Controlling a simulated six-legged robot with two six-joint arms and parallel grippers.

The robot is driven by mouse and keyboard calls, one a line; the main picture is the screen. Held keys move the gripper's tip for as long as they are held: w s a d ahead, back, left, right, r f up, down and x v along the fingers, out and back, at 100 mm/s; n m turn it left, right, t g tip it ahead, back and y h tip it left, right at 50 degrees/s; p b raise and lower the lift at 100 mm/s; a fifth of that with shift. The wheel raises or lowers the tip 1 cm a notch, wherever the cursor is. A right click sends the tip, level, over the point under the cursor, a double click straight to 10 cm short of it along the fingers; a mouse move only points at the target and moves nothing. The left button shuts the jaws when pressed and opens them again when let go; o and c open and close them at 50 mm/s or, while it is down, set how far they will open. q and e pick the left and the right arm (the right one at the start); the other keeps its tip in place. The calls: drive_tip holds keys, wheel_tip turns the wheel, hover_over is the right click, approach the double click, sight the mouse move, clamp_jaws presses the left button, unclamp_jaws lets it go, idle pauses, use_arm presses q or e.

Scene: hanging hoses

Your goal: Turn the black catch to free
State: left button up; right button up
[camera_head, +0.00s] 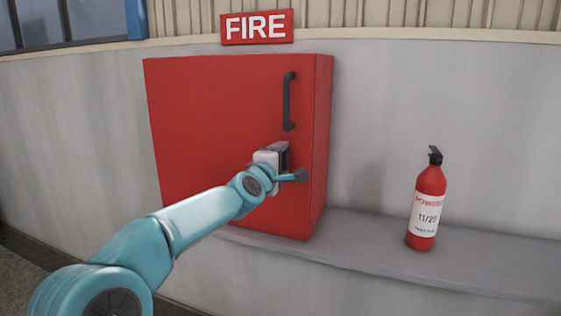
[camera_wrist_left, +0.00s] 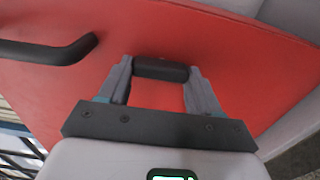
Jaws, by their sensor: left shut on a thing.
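The black catch (camera_wrist_left: 161,70) is on the red cabinet door (camera_head: 215,125). In the left wrist view it lies across between the two grey fingers of my left gripper (camera_wrist_left: 161,85), one finger at each end. My left gripper is shut on it. The catch's long side runs roughly in line with the door's black handle (camera_wrist_left: 45,50). In the head view my left gripper (camera_head: 283,154) is against the door below the handle (camera_head: 289,101), and it hides the catch. The door looks closed. My right gripper is in neither view.
A red fire extinguisher (camera_head: 427,203) stands on the grey ledge (camera_head: 375,250) to the right of the cabinet, apart from it. A red FIRE sign (camera_head: 257,27) is on the wall above. The ledge between cabinet and extinguisher is clear.

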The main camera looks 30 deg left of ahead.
use_arm(q)
drive_tip(key=o, duration=1.1)
drive_tip(key=shift+c, duration=0.2)
drive_tip(key=b+v, duration=0.1)
drive_tip(key=v, duration=1.5)
drive_tip(key=shift+d, duration=0.2)
drive_tip(key=shift+s, duration=0.1)
